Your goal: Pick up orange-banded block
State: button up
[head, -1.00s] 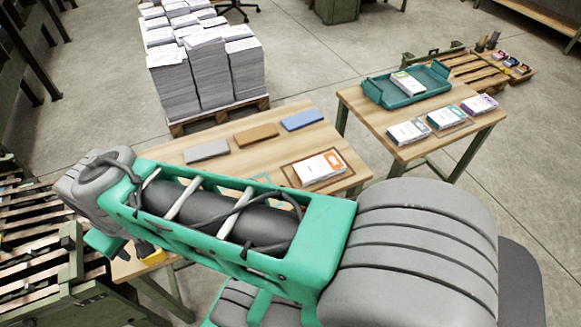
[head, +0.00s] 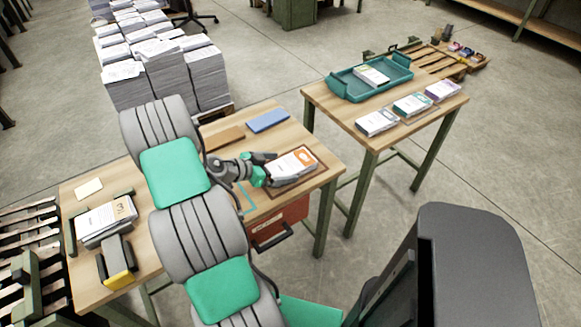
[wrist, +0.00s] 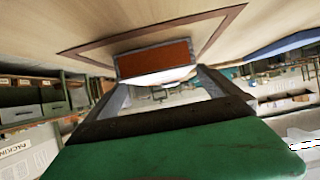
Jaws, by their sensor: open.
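The orange-banded block (head: 296,161) is a white stack of paper with an orange mark on its cover. It lies flat on a brown-edged board (head: 318,176) at the right end of the near table. My gripper (head: 272,171) is open at the block's left end, low over the table. In the wrist view, an orange-brown end face of the block (wrist: 158,60) shows ahead, with the two fingers of my gripper (wrist: 157,84) spread on either side. I cannot tell whether the fingers touch it. Part of the block's left end is hidden by the gripper in the head view.
On the near table (head: 85,262) are blue (head: 268,120) and brown (head: 224,139) slabs and a holder with another paper block (head: 105,220). The table to the right carries a teal tray (head: 345,88) and three paper blocks. A red drawer box (head: 282,222) hangs below the near table.

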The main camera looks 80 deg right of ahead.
aim_at(289, 164)
jog(key=x, duration=0.4)
jog(key=shift+s+d+r+p, duration=0.2)
jog(key=shift+s+d+p, duration=0.05)
jog(key=shift+d+p, duration=0.1)
jog(key=c, duration=1.7)
